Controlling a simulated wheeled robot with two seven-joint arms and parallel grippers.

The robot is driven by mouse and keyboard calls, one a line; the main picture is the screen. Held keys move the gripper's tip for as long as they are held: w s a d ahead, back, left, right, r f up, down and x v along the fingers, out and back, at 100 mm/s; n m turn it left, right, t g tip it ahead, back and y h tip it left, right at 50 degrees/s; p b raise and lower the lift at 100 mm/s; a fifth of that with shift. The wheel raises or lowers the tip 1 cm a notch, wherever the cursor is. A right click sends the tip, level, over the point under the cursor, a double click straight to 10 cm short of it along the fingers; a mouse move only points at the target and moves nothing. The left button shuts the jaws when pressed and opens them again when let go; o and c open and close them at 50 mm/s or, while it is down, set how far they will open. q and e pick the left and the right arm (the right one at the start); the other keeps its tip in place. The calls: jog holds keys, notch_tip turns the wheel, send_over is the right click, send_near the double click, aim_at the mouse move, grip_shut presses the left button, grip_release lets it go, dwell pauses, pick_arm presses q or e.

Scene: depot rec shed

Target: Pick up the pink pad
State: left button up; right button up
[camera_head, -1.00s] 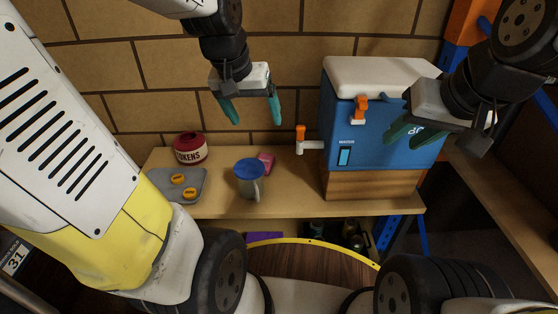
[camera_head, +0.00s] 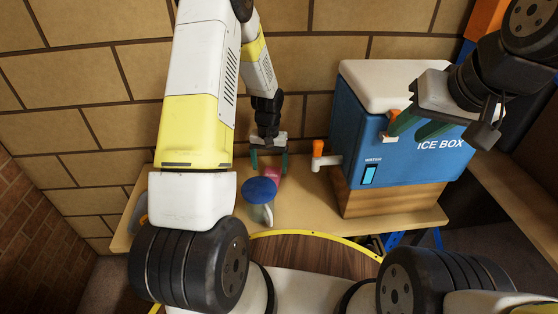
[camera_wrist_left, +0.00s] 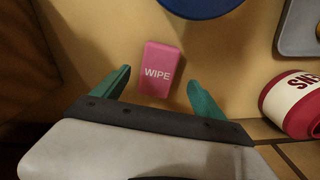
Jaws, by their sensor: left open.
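The pink pad (camera_wrist_left: 160,70), marked "WIPE", lies on the wooden shelf. In the left wrist view it sits between and just beyond the two green fingers of my open left gripper (camera_wrist_left: 158,92), and neither finger appears to touch it. In the head view the pad (camera_head: 271,175) shows between the fingers of my left gripper (camera_head: 270,163), behind the mug. My right gripper (camera_head: 420,128) is at the right in front of the ice box, with its green fingers visible and nothing seen in them; their gap is hard to judge.
A mug with a blue top (camera_head: 260,190) stands close in front of the pad. The blue ice box (camera_head: 400,140) with its orange-handled tap (camera_head: 318,155) is to the right. The left wrist view also shows a red tokens tin (camera_wrist_left: 295,103) and a grey tray (camera_wrist_left: 298,30). A brick wall stands behind.

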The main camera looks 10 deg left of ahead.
aim_at(271, 175)
pick_arm(q)
jog(key=f, duration=0.5)
jog(key=shift+w+d+f, duration=0.15)
jog(key=shift+w+f, duration=0.15)
jog(key=shift+f, duration=0.1)
jog(key=c, duration=1.4)
jog(key=shift+r, duration=0.1)
jog(key=shift+c, duration=0.2)
notch_tip(271, 175, up, 10)
jog(key=shift+f, duration=0.1)
